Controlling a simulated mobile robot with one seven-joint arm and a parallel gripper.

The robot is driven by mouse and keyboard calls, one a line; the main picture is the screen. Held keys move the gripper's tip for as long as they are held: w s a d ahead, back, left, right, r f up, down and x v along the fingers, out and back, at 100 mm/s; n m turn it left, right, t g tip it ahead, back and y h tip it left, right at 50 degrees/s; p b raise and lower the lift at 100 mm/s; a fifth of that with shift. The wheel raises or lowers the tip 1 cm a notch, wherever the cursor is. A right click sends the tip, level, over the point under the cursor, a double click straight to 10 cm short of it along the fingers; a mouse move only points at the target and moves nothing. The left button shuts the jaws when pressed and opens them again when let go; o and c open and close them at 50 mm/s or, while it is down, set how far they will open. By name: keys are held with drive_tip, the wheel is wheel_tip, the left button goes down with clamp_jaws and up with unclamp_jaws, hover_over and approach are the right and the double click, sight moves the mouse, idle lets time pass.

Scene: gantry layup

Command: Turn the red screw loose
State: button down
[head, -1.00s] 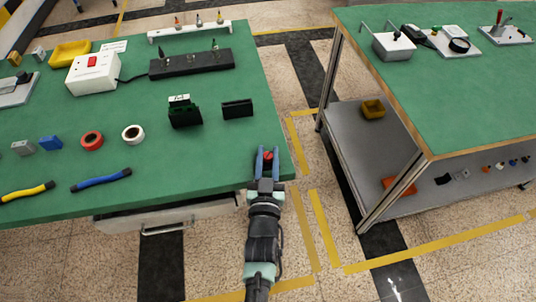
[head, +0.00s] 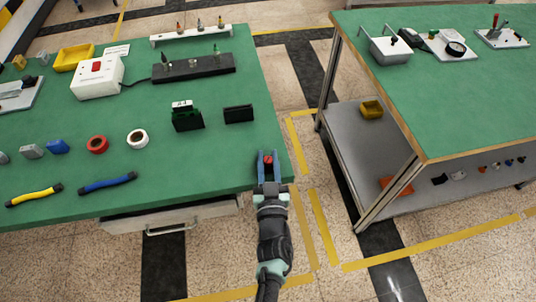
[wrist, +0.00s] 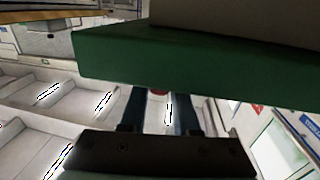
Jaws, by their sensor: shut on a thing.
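The red screw (head: 267,159) shows as a small red spot between my gripper's blue fingers, over the front right corner of the left green bench. My gripper (head: 267,154) is shut on it, and the fingers hide most of it. In the wrist view, a bit of the red screw (wrist: 157,91) shows between the two dark fingers of my gripper (wrist: 160,102), just below a green slab edge (wrist: 190,62). The screw's shaft and what it sits in are hidden.
On the left bench (head: 215,150), a dark green block (head: 187,118) and a black block (head: 238,114) stand behind my gripper. A white tape roll (head: 137,138) and blue-handled tool (head: 107,183) lie left. A second bench (head: 450,110) stands right, across a floor gap.

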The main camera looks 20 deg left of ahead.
drive_tip(key=shift+n+g+y+p, duration=0.6)
drive_tip(key=shift+n+y+p, duration=0.2)
drive_tip(key=shift+y+p, duration=0.25)
drive_tip(key=shift+y, duration=0.35)
drive_tip(key=shift+d+f+n+g+y, duration=0.1)
drive_tip(key=shift+n+g+y, duration=0.9)
drive_tip(key=shift+n+g+y+b, duration=0.4)
drive_tip(key=shift+n+g+y, duration=0.1)
drive_tip(key=shift+g, duration=0.1)
drive_tip(key=c, duration=0.6)
unclamp_jaws()
drive_tip(key=shift+c, duration=0.2)
